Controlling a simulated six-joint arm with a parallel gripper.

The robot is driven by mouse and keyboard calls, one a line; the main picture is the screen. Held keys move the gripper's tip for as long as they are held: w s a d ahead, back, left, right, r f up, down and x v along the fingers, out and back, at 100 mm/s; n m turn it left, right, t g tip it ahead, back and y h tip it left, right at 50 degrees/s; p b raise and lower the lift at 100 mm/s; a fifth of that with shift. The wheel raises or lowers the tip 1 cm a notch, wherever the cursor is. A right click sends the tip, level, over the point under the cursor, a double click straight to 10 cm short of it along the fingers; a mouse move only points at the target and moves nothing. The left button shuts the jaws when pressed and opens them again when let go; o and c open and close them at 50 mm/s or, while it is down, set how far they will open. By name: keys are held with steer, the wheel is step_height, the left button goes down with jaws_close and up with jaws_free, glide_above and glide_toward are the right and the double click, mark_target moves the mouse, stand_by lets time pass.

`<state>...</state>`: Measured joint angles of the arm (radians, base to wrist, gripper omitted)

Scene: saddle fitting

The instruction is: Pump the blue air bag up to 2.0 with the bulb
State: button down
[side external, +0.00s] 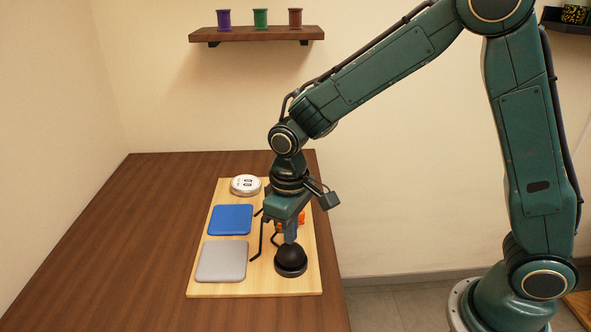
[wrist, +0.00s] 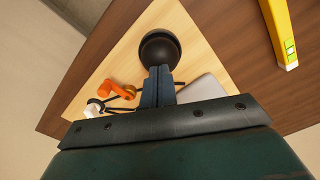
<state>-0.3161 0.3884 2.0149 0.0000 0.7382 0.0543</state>
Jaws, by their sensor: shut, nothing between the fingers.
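The blue air bag (side external: 231,219) lies flat on a light wooden board (side external: 265,291). A grey bag (side external: 222,261) lies in front of it and partly shows in the wrist view (wrist: 207,90). The black bulb (side external: 291,259) stands on the board's front right and shows ahead of my fingers in the wrist view (wrist: 160,48). My gripper (side external: 290,238) is shut and empty, pointing down just above the bulb; I cannot tell if the tips touch it. A round white gauge (side external: 245,185) sits at the back, its displays too small to read. An orange valve (wrist: 116,89) is partly hidden behind my gripper in the side view.
Dark hoses (side external: 256,243) run between the parts on the board. A yellow tool like a spirit level (wrist: 279,35) lies on the table in the wrist view. The brown table (side external: 120,240) is clear left of the board. A shelf (side external: 257,34) with spools hangs behind.

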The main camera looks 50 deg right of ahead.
mark_target(290, 247)
steer(key=shift+f, duration=0.25)
stand_by(0.4)
steer(key=shift+f, duration=0.35)
steer(key=shift+f, duration=0.9)
steer(key=shift+r, duration=1.5)
steer(key=shift+f, duration=0.25)
steer(key=shift+f, duration=0.35)
